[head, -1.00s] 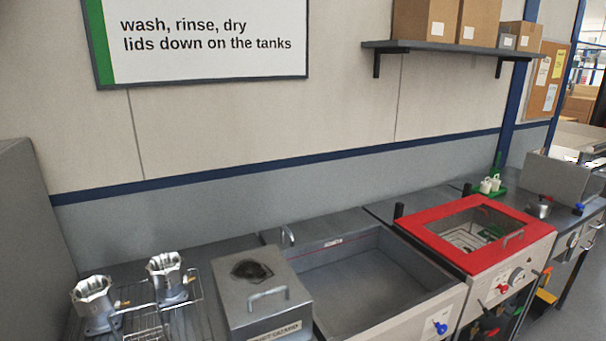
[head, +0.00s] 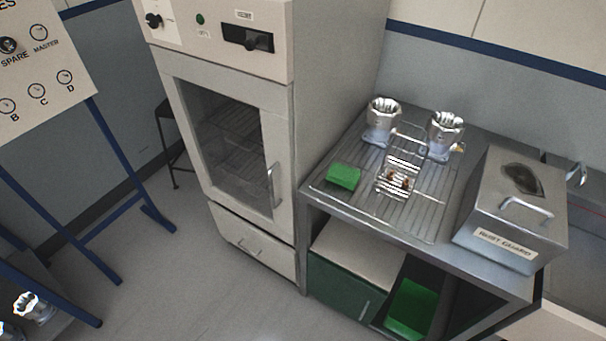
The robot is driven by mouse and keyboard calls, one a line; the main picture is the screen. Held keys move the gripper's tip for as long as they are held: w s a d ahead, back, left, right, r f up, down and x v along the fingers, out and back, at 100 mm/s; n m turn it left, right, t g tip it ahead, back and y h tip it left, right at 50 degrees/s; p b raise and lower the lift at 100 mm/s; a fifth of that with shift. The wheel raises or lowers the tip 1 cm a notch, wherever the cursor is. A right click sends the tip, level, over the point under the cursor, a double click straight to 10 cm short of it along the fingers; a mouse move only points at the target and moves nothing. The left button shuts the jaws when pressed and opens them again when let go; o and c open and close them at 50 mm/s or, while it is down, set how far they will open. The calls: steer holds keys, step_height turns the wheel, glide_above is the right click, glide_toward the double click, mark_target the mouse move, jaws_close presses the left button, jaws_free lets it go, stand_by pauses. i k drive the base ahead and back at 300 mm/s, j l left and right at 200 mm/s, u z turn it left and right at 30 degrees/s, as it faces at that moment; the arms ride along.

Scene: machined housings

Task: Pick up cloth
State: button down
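A small flat green piece, which looks like the cloth (head: 343,176), lies on the front left part of a wire rack (head: 430,222) on the metal bench. It is left of a small wire basket (head: 394,181) with small brownish parts in it. My gripper is not in view.
Two machined metal housings (head: 381,122) (head: 444,136) stand at the back of the rack. A tall cabinet with a shut glass door (head: 232,150) stands left of the bench. A green bin (head: 410,306) sits below. The floor in front is clear.

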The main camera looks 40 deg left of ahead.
mark_target(347, 177)
steer(key=u, duration=1.35)
steer(key=k+j, duration=0.05)
steer(key=j, duration=0.05)
